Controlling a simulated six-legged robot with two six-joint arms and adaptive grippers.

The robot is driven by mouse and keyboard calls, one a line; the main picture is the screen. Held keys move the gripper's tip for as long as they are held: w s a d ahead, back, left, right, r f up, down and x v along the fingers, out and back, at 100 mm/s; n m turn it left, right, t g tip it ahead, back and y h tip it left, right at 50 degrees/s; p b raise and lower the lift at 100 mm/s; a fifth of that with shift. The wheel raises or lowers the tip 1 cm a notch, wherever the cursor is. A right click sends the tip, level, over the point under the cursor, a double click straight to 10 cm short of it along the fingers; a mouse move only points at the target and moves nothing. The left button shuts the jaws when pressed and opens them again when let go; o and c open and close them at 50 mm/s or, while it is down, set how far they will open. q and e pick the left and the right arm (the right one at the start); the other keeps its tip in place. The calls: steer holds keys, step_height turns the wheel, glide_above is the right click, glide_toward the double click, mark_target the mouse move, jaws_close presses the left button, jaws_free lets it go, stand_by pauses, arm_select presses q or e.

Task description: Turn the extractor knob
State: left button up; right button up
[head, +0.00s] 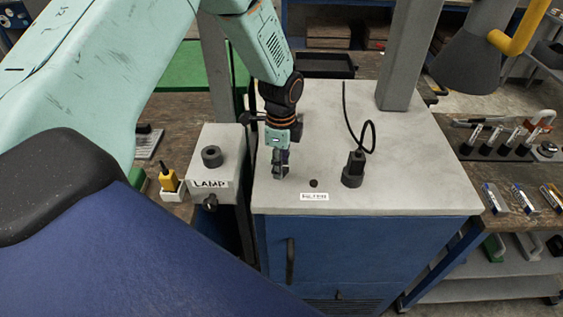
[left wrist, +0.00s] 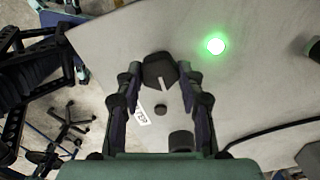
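A dark faceted knob with a pale pointer line (left wrist: 158,70) stands on the grey top of the extractor cabinet (head: 400,190). My left gripper (head: 281,170) points down over the cabinet top, near its left side. In the left wrist view its two fingers (left wrist: 160,82) are apart, one on each side of the knob, with a narrow gap showing on both sides. In the head view the knob is hidden or merges with the dark fingers. A lit green lamp (left wrist: 215,45) shows beyond the knob. My right gripper is not in view.
A small black button (head: 314,183) and a white label (head: 314,197) are near the cabinet's front edge. A black block with a cable (head: 354,168) stands right of them. A box marked LAMP (head: 217,165) is at the left. A grey column (head: 405,55) rises behind.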

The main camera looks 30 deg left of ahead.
arm_select(q)
steer(key=o, duration=0.5)
steer(key=shift+a+r, duration=0.1)
steer(key=shift+w+r, duration=0.1)
steer(key=shift+r, duration=0.25)
step_height(320, 180, up, 11)
steer(key=shift+r, duration=0.15)
stand_by(0.5)
